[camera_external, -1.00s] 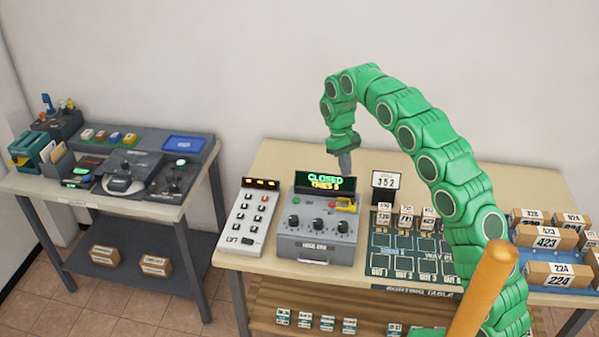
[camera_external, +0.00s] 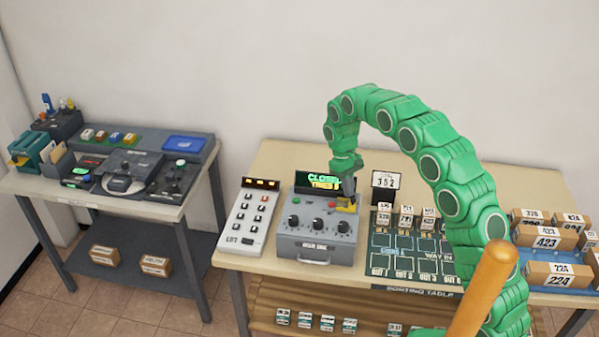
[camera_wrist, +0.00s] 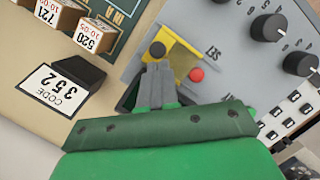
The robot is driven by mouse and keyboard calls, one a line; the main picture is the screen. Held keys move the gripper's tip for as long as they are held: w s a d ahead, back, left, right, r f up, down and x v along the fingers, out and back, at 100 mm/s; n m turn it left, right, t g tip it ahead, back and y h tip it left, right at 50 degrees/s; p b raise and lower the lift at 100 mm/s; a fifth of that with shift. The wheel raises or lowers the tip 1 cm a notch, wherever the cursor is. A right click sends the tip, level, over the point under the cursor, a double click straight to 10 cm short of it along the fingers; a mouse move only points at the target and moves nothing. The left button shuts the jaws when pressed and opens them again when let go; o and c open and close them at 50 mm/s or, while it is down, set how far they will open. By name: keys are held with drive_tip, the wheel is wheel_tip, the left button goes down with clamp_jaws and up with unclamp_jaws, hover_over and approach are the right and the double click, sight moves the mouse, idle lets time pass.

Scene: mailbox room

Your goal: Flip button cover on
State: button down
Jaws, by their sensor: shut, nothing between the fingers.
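The grey control box (camera_external: 314,244) stands on the sorting table, with a green "CLOSED" display at its back and dark knobs on its face. The yellow button cover (camera_external: 347,205) is at the box's back right corner; in the wrist view it is a yellow frame (camera_wrist: 185,58) with a dark round piece at one end. A red button (camera_wrist: 197,75) is beside it. My gripper (camera_external: 346,192) is shut and empty, with its tips down at the yellow cover. In the wrist view the tips (camera_wrist: 158,70) overlap the cover; I cannot tell whether they touch it.
A white keypad panel (camera_external: 248,219) stands left of the box. A "352" code sign (camera_external: 385,187) and small numbered boxes (camera_external: 406,217) are close on the right. Larger parcels (camera_external: 548,238) lie farther right. Table space behind the box is clear.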

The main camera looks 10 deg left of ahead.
drive_tip(key=shift+s+d+f, duration=0.1)
drive_tip(key=shift+s+d, duration=0.1)
drive_tip(key=shift+d, duration=0.85)
drive_tip(key=shift+s+d+f, duration=0.1)
drive_tip(key=shift+d, duration=0.05)
drive_tip(key=v, duration=0.9)
drive_tip(key=s+d+r+m, duration=0.2)
drive_tip(key=s+d, duration=0.1)
drive_tip(key=d, duration=0.5)
drive_tip(key=s+d+r+m+y, duration=0.1)
drive_tip(key=s+d+r, duration=0.1)
drive_tip(key=d, duration=0.6)
drive_tip(key=s+d+r+m, duration=0.2)
drive_tip(key=s+d, duration=0.1)
drive_tip(key=d, duration=0.6)
drive_tip(key=s+d+f+m, duration=0.1)
drive_tip(key=s+d+f, duration=0.1)
drive_tip(key=s+d, duration=0.3)
drive_tip(key=s+d+f+m, duration=0.1)
drive_tip(key=s+d, duration=0.3)
drive_tip(key=s, duration=0.7)
drive_tip(key=s+d+f+m+y, duration=0.1)
drive_tip(key=s+d+f+m, duration=0.1)
drive_tip(key=s+d, duration=0.3)
drive_tip(key=s+f, duration=0.1)
drive_tip(key=s, duration=0.2)
drive_tip(key=shift+d, duration=0.35)
